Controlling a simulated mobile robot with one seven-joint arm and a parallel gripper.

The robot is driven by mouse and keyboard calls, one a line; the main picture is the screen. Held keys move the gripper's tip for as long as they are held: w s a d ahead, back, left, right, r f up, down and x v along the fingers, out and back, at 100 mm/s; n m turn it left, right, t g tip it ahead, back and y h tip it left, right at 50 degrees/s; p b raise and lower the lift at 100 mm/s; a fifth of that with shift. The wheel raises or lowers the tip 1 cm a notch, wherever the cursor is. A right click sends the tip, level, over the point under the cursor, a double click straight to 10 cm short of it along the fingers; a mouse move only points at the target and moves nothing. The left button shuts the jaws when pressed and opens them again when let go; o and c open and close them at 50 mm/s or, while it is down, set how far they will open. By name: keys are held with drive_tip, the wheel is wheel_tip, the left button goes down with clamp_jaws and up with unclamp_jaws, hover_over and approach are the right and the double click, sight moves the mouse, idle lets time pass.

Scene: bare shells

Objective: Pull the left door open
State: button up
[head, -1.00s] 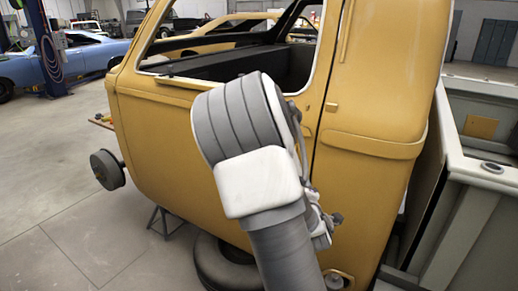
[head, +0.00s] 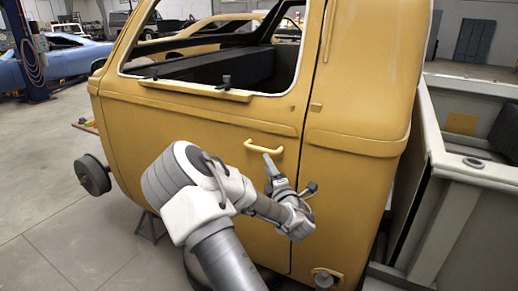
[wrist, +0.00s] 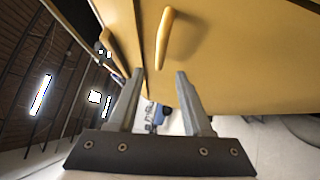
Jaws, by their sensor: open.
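The yellow door (head: 200,155) of the truck cab is shut, its seam running down its right edge. Its yellow handle (head: 264,147) is a horizontal bar near that edge, below the window opening. In the wrist view the handle (wrist: 165,36) lies just beyond the fingertips, slightly right of the gap's middle. My gripper (head: 268,160) is just below the handle in the head view. In the wrist view my gripper (wrist: 158,73) is open, with nothing between its fingers. The handle appears apart from both fingers.
A grey truck bed (head: 450,200) stands to the right of the cab. A wheel hub (head: 93,175) sticks out at the cab's lower left. Open concrete floor (head: 40,190) lies to the left. A blue car (head: 65,62) is farther back.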

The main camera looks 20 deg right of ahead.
sight(259, 149)
drive_tip(key=w, duration=0.6)
drive_tip(key=w+d+r, duration=0.1)
drive_tip(key=w, duration=0.2)
drive_tip(key=shift+w+r+p, duration=0.1)
drive_tip(key=shift+w+p, duration=0.15)
drive_tip(key=shift+p, duration=0.15)
drive_tip(key=shift+c, duration=0.2)
clamp_jaws()
idle(0.8)
